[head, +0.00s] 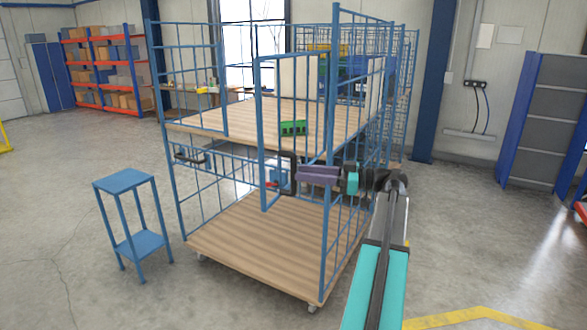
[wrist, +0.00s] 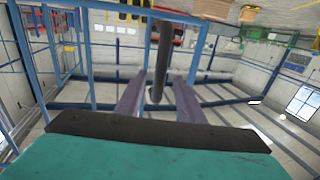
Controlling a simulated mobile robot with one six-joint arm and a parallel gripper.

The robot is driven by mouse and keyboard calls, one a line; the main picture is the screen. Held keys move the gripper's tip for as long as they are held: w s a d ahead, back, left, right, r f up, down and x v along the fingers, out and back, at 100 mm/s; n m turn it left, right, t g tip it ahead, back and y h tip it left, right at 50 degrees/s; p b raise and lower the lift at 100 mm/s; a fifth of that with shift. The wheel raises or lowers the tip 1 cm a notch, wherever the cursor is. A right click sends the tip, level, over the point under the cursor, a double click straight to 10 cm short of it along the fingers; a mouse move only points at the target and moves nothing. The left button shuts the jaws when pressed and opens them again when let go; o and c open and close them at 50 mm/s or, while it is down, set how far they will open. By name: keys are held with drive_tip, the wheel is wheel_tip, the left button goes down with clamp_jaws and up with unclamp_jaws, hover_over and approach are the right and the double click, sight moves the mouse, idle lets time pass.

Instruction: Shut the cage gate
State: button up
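The blue wire cage (head: 172,75) stands on castors, with two wooden decks. Its gate (head: 262,110) is a blue barred panel beside the right front post, standing ajar with its free edge toward the left. A black upright handle (head: 292,172) is on the gate; it also shows in the wrist view (wrist: 161,55). My gripper (head: 300,174) reaches the handle from the right. In the wrist view its two purple fingers (wrist: 160,85) are apart, one on each side of the handle, with slim gaps showing. I cannot tell how deep the handle sits between them.
A green crate (head: 293,128) lies on the upper deck. A small blue stand (head: 126,181) is on the floor left of the cage. A blue cabinet (head: 540,120) is at the right wall; loaded shelves (head: 103,100) stand at the back left. The left foreground floor is clear.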

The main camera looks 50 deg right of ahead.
sight(294, 189)
drive_tip(key=shift+p+x, duration=0.65)
drive_tip(key=shift+x, duration=1.55)
drive_tip(key=shift+c, duration=0.3)
clamp_jaws()
